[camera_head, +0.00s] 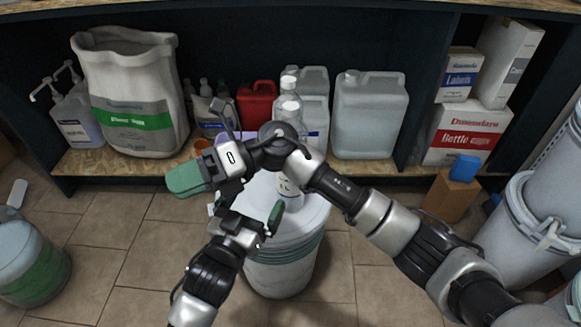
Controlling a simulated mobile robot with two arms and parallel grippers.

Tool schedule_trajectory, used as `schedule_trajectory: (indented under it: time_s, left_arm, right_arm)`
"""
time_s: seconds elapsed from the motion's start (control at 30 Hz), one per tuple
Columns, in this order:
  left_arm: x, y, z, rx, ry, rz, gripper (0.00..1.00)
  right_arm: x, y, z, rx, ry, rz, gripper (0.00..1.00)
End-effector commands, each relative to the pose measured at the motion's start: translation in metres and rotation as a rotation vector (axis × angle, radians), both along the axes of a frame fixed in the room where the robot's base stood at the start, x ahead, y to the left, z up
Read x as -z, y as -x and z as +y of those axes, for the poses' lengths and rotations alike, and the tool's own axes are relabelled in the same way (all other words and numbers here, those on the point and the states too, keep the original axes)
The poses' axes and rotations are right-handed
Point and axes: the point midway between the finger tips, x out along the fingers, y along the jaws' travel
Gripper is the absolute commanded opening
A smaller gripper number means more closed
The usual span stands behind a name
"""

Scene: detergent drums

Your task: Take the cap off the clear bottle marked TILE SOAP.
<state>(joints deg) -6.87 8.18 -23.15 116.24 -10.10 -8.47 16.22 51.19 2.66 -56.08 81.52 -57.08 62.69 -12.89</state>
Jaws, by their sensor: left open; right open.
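A clear bottle (288,188) with a pale label stands on the lid of a white drum (283,272) in the middle. My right arm crosses in front of it, and I cannot read its label. Two clear bottle tops with pale caps (289,83) show above that arm; I cannot tell which belongs to this bottle. My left gripper (244,212) is open and empty, over the drum's left side, left of the bottle. My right gripper (188,179) is open, seen nearly edge-on, further left and above the floor, apart from the bottle.
A low shelf behind holds a big sack (128,85), a red canister (257,103), clear jugs (369,115) and boxes (465,133). Grey drums (520,225) stand at the right, another drum (28,262) at the left.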

Motion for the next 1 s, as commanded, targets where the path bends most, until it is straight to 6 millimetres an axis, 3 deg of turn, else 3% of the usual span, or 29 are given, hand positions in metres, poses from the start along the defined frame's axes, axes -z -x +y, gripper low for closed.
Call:
schedule_trajectory:
  time_s: [0.07, 0.2, 0.3, 0.43, 0.5, 0.63, 0.77, 1.0]
  left_arm:
    - [-0.003, -0.011, -0.006, 0.01, -0.017, 0.022, 1.0]
    - [0.001, -0.026, -0.015, 0.022, -0.04, 0.06, 1.0]
    - [0.004, -0.036, -0.02, 0.027, -0.058, 0.084, 1.0]
    - [0.007, -0.046, -0.024, 0.032, -0.075, 0.106, 1.0]
    - [0.009, -0.049, -0.025, 0.032, -0.082, 0.114, 1.0]
    - [0.011, -0.053, -0.026, 0.032, -0.087, 0.122, 1.0]
    - [0.011, -0.062, -0.031, 0.032, -0.087, 0.122, 1.0]
    - [0.01, -0.099, -0.049, 0.033, -0.086, 0.121, 1.0]
  right_arm:
    - [0.003, -0.026, -0.002, -0.05, 0.203, -0.207, 0.57]
    - [0.005, -0.087, -0.038, -0.106, 0.585, -0.506, 0.57]
    - [-0.016, -0.133, -0.077, -0.111, 0.849, -0.654, 0.57]
    - [-0.056, -0.175, -0.126, -0.087, 1.123, -0.76, 0.57]
    - [-0.074, -0.188, -0.145, -0.072, 1.221, -0.787, 0.57]
    - [-0.092, -0.198, -0.163, -0.055, 1.311, -0.806, 0.57]
    - [-0.095, -0.2, -0.167, -0.052, 1.329, -0.807, 0.57]
    - [-0.094, -0.199, -0.166, -0.051, 1.325, -0.806, 0.57]
